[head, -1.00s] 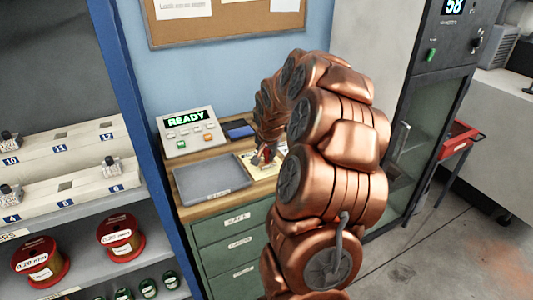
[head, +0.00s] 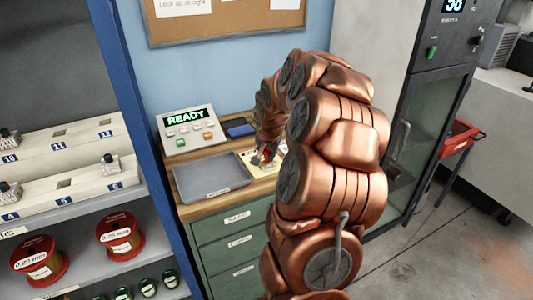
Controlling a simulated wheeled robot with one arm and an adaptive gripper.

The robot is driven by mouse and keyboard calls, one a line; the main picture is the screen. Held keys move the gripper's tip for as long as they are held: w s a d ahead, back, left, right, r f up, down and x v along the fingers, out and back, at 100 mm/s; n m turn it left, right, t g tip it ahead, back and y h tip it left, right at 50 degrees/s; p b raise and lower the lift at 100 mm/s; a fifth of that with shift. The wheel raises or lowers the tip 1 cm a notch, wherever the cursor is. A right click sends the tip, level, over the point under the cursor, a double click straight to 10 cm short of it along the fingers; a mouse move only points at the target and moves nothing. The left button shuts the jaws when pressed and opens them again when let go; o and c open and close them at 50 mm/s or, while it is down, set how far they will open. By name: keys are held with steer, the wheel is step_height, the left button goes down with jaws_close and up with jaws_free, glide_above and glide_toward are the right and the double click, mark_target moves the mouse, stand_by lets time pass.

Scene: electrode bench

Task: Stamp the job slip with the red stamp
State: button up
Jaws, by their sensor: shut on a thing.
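My gripper (head: 264,155) is above the bench top, at the right of the grey tray, with my copper arm arching over and covering much of it. Something red, which looks like the red stamp (head: 270,154), shows between the fingers. The pale yellow job slip (head: 249,157) lies on the wood under the gripper, partly hidden by it and by my arm. I cannot tell whether the stamp touches the slip.
A grey tray (head: 187,196) lies left of the slip. Behind are a control box (head: 190,131) reading READY and a dark blue pad (head: 240,130). A blue-framed shelf (head: 150,150) stands close at the left, a glass-doored cabinet (head: 425,130) at the right.

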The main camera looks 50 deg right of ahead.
stand_by(0.4)
steer(key=shift+r, duration=3.5)
